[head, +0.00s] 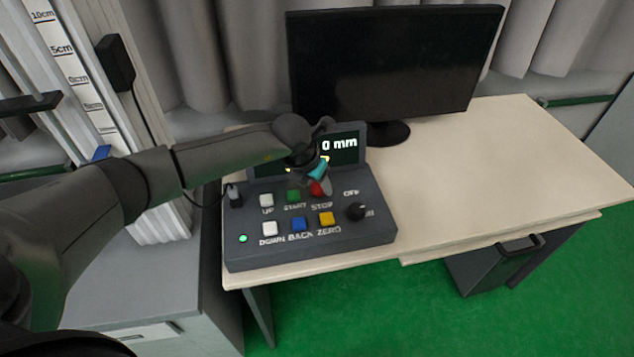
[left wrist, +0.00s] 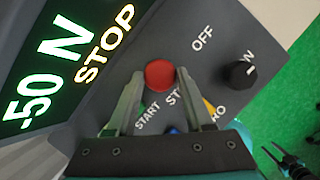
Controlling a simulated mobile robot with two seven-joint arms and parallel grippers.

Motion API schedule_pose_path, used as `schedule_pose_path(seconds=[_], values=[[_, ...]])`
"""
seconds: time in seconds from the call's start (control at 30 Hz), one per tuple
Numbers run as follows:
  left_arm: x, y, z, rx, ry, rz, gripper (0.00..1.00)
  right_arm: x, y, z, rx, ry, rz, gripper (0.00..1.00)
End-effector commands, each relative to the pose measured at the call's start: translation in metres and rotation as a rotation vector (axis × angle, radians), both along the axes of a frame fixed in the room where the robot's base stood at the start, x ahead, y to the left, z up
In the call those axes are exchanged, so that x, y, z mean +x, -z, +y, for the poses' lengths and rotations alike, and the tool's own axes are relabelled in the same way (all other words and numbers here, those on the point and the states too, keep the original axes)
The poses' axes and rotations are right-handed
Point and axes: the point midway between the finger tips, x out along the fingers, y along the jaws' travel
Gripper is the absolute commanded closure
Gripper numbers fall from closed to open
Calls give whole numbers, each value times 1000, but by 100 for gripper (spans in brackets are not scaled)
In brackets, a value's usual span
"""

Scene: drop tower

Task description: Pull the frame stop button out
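The red STOP button (head: 317,188) is on the top face of the dark control box (head: 312,247), right of the green START button (head: 293,195). My left gripper (head: 323,179) is over the box at this button and partly covers it. In the left wrist view, the red button (left wrist: 160,75) lies between the two fingertips of my left gripper (left wrist: 160,80). A narrow gap shows on each side, so the fingers look open and not closed on it. The height of the fingertips against the button cannot be told. My right gripper is not in the head view.
A black knob (head: 356,211) and several other buttons surround the STOP button. The box's lit display (left wrist: 62,65) reads "-50 N STOP" in the wrist view. A monitor (head: 390,60) stands behind. The table (head: 480,190) is clear to the right.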

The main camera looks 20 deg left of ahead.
Motion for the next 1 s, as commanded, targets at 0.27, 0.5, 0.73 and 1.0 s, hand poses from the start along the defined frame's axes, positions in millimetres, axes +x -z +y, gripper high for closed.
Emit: schedule_pose_path(seconds=[0.27,0.5,0.73,1.0], values=[[0,0,0,0,0,0,84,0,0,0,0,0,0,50],[0,0,0,0,0,0,100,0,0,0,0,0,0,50],[0,0,0,0,0,0,100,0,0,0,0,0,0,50],[0,-6,0,0,0,0,100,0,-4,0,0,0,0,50]])
